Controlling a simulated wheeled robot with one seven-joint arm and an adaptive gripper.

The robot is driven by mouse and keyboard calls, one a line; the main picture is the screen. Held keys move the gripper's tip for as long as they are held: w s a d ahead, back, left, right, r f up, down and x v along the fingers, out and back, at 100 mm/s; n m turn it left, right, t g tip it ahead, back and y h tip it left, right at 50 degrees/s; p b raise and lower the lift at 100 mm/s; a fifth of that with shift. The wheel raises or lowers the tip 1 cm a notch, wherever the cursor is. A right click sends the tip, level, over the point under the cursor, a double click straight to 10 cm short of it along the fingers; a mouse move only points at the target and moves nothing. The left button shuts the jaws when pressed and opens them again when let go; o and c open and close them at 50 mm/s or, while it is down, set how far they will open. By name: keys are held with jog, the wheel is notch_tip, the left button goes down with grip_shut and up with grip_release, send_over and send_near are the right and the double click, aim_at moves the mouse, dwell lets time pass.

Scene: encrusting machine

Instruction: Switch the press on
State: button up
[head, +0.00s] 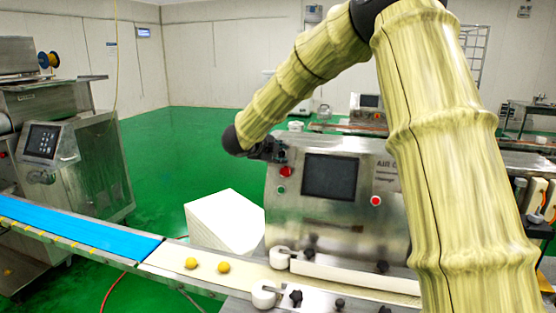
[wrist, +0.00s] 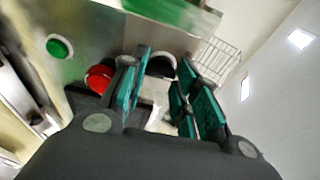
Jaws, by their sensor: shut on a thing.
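The press (head: 325,225) is a steel box with a dark screen (head: 330,177) on its front, beside the conveyor. A red button (head: 286,171) and a green button (head: 282,190) are at its left edge. My gripper (head: 272,152) is at the upper left corner of the press, just above the red button. In the wrist view, my gripper's teal fingers (wrist: 163,78) are around a dark rounded knob (wrist: 159,66) on the panel. The red button (wrist: 98,78) is just left of the left finger, and the green button (wrist: 60,47) is farther left. The fingers partly hide the knob.
A conveyor with a blue belt (head: 75,228) runs in from the left; two yellow balls (head: 223,267) lie on its pale section. A white box (head: 222,221) stands behind it. Another steel machine (head: 75,150) is at the left. The press has another red button (head: 375,201).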

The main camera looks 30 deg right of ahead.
jog(key=m+b, duration=0.2)
jog(key=m, duration=0.1)
jog(key=m+y+b, duration=0.1)
jog(key=m+b, duration=0.1)
jog(key=shift+f, duration=0.25)
jog(key=shift+r+m+y+b, duration=0.25)
jog(key=shift+m+y+b, duration=0.25)
jog(key=shift+m+b, duration=1.1)
jog(key=shift+m, duration=0.3)
jog(key=o, duration=0.7)
jog(key=shift+d, duration=0.1)
jog(key=shift+o, duration=0.2)
jog(key=shift+r, duration=0.1)
jog(key=v, duration=1.2)
jog(key=shift+w, duration=0.1)
